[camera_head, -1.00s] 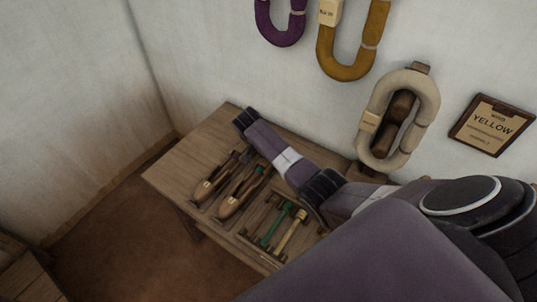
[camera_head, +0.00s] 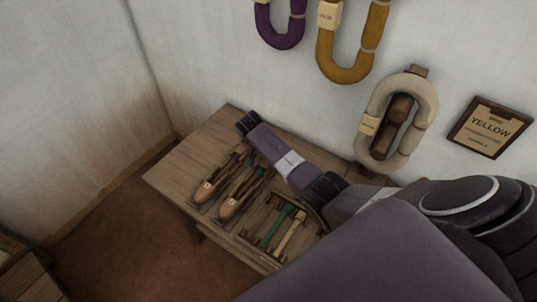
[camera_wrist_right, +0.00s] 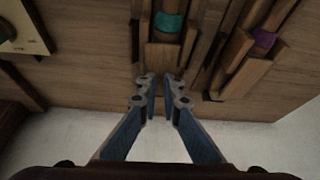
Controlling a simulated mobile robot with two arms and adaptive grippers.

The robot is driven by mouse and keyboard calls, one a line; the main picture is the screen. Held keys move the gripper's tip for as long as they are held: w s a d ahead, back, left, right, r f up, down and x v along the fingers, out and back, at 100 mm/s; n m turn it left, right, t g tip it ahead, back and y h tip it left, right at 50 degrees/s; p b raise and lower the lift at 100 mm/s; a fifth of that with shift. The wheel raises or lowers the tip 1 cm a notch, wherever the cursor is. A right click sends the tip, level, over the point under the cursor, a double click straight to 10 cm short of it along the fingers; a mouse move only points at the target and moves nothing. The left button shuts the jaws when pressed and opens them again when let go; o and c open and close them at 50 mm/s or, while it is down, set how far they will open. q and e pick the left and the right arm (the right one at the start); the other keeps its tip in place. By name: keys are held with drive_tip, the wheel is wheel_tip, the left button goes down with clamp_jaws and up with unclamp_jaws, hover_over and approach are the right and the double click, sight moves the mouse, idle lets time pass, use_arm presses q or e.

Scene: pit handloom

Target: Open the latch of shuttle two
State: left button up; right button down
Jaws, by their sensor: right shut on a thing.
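Two wooden shuttles lie side by side on the small table (camera_head: 170,170). The left shuttle (camera_head: 207,190) has purple thread and shows in the right wrist view (camera_wrist_right: 245,65). The right one (camera_head: 231,205) has teal thread and is in the middle of the right wrist view (camera_wrist_right: 165,50). My right gripper (camera_wrist_right: 163,82) is at the wall-side end of the teal-thread shuttle. Its fingertips are close together on a small part there, apparently the latch, which they mostly hide. In the head view my right arm covers this end and the gripper. My left gripper is not in view.
Green (camera_head: 276,226) and yellow (camera_head: 291,232) spools lie in a rack right of the shuttles. Purple (camera_head: 281,38), ochre (camera_head: 347,70) and cream (camera_head: 380,150) yarn hanks hang on the wall, with a "YELLOW" sign (camera_head: 490,128). The table's left end is clear.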

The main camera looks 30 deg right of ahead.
drive_tip(key=n+p, duration=0.2)
drive_tip(key=n+t+p, duration=0.1)
drive_tip(key=shift+s+d+r+y, duration=0.1)
drive_tip(key=shift+s+r+y, duration=0.15)
drive_tip(key=shift+y, duration=0.15)
drive_tip(key=n+p, duration=0.2)
drive_tip(key=shift+d+n+t+y, duration=0.15)
drive_tip(key=shift+n+t+y, duration=0.15)
drive_tip(key=shift+n+y, duration=0.1)
drive_tip(key=n, duration=0.1)
drive_tip(key=n+p, duration=0.1)
drive_tip(key=shift+s+d+f+n+t+y, duration=0.1)
drive_tip(key=shift+d+f+n+t+y, duration=0.05)
drive_tip(key=shift+n+t+y, duration=0.2)
drive_tip(key=n, duration=0.1)
drive_tip(key=n+y, duration=0.1)
drive_tip(key=shift+d+f+n, duration=0.15)
drive_tip(key=shift+n, duration=0.2)
drive_tip(key=n+b, duration=0.1)
drive_tip(key=n+y+b, duration=0.1)
drive_tip(key=n, duration=0.1)
drive_tip(key=shift+d+f+y, duration=0.1)
drive_tip(key=shift+d+y, duration=0.05)
drive_tip(key=shift+y, duration=0.1)
drive_tip(key=shift+n+y+b, duration=0.5)
drive_tip(key=shift+n+b, duration=0.65)
drive_tip(key=shift+n, duration=0.25)
